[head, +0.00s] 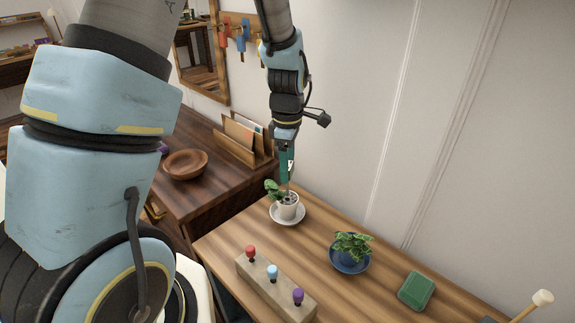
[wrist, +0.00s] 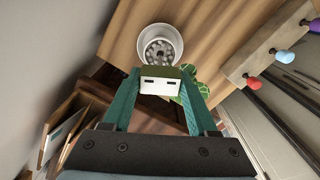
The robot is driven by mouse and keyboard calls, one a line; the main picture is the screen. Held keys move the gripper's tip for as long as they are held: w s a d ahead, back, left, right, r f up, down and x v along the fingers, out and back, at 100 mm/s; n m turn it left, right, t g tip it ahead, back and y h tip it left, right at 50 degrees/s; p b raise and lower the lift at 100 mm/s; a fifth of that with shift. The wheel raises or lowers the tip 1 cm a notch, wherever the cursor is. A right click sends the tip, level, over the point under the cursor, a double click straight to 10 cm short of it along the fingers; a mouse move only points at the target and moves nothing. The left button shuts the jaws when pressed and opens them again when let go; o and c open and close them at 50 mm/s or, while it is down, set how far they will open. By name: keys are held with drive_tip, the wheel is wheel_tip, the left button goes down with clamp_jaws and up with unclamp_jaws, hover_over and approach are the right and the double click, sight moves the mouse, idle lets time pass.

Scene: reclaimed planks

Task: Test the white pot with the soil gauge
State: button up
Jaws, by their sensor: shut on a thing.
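The white pot (head: 288,210) stands upright on a white saucer (head: 299,219) near the far left edge of the table, with a leafy green plant in it. In the wrist view the white pot (wrist: 142,55) shows its top filled with grey pebbles. My gripper (head: 285,168), with teal fingers, points down just above the pot.
A wooden block (head: 280,288) with red, light blue and purple knobs stands in front. A blue pot (head: 349,261) with a plant and a green box (head: 416,290) are to the right. A darker desk behind holds a wooden bowl (head: 185,165) and a file holder (head: 235,150).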

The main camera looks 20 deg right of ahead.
drive_tip(key=shift+f+b, duration=1.25)
drive_tip(key=shift+f, duration=0.95)
drive_tip(key=o, duration=1.4)
drive_tip(key=shift+o, duration=0.2)
wheel_tip(320, 180, up, 11)
drive_tip(key=shift+f+b, duration=0.15)
drive_tip(key=shift+b, duration=0.6)
wheel_tip(320, 180, up, 9)
drive_tip(key=p, duration=0.8)
drive_tip(key=shift+p, duration=0.4)
